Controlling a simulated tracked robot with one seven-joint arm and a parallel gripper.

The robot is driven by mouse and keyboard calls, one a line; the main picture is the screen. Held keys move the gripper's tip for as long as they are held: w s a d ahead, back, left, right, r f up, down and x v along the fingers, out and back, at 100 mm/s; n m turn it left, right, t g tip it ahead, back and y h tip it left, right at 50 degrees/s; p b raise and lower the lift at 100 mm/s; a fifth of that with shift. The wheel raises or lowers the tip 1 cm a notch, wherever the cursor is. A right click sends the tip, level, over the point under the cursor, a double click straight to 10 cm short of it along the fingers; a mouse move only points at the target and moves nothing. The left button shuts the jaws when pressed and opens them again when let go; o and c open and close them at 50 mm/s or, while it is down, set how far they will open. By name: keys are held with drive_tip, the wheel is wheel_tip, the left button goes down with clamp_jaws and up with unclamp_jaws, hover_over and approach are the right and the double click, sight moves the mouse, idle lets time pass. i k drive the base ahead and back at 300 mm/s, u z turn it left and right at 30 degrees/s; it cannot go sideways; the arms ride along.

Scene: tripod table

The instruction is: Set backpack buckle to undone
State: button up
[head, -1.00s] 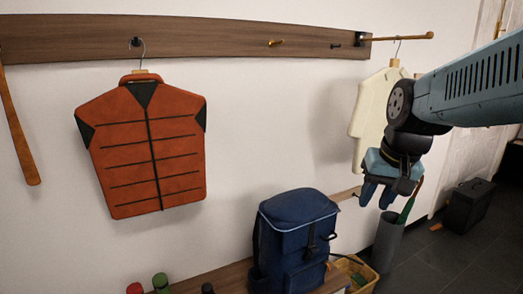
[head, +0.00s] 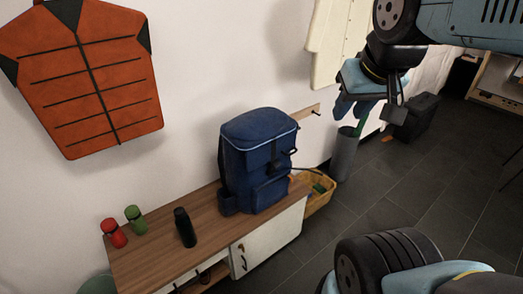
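A blue backpack (head: 255,150) stands upright on the right end of a wooden bench top. A dark strap with a buckle (head: 275,160) runs down its front; the buckle is too small to tell whether it is fastened. My gripper (head: 362,112) hangs in the air to the right of the backpack and apart from it, pointing downward. Its blue fingers are seen at an angle, and whether they are open or shut is unclear. Nothing shows held in it.
The bench (head: 165,225) also holds a red bottle (head: 114,233), a green bottle (head: 136,219) and a black bottle (head: 185,227). A yellow basket (head: 318,197) and a grey umbrella stand (head: 344,155) are right of it. Dark tiled floor (head: 400,190) is open at right.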

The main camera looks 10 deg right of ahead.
sight(273, 165)
drive_tip(key=u, duration=0.8)
drive_tip(key=i, duration=0.1)
drive_tip(key=z, duration=3.2)
drive_tip(key=i, duration=0.4)
drive_tip(key=u, duration=2.9)
